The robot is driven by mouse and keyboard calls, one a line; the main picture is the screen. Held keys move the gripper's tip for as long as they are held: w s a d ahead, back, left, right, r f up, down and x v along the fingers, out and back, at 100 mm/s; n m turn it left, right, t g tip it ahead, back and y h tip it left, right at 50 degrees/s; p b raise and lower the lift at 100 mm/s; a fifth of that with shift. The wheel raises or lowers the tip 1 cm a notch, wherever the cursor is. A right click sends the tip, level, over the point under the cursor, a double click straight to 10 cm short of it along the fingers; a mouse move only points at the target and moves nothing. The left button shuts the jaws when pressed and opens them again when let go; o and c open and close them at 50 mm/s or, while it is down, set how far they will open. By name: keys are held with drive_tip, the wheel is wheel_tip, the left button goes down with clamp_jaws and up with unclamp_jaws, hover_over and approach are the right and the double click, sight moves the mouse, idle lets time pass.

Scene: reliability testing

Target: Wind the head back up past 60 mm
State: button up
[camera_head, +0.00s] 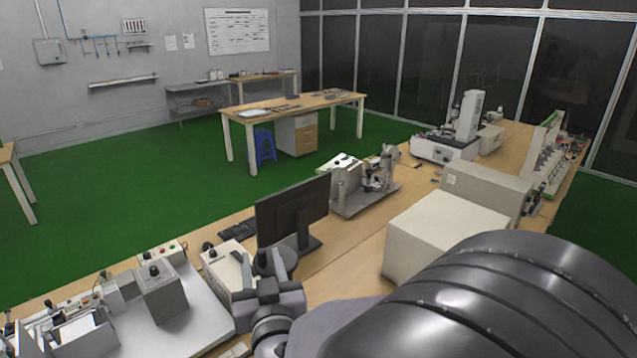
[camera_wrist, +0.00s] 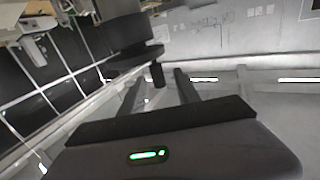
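A dark round handwheel (camera_wrist: 135,58) hangs upside down at the top of the wrist view, with a short dark crank peg (camera_wrist: 157,75) sticking out from its rim. My gripper (camera_wrist: 158,92) has its two fingers spread apart. The peg shows between them with a gap on each side, and I cannot tell how deep it sits. In the head view my gripper (camera_head: 267,288) is at the bottom middle, right beside a dark round part (camera_head: 276,261) that looks like the same wheel. My wrist hides much of it. No height reading is legible.
A pale box (camera_head: 226,270) with a black knob and a grey bench machine (camera_head: 160,292) stand left of my gripper. A black monitor (camera_head: 292,212) stands just behind it. A large cream box (camera_head: 440,232) is to the right. Some bare wooden bench (camera_head: 345,265) lies between.

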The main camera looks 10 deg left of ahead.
drive_tip(key=p+x, duration=0.1)
drive_tip(key=x, duration=0.4)
drive_tip(key=shift+w+f, duration=0.1)
drive_tip(key=shift+w, duration=0.1)
clamp_jaws()
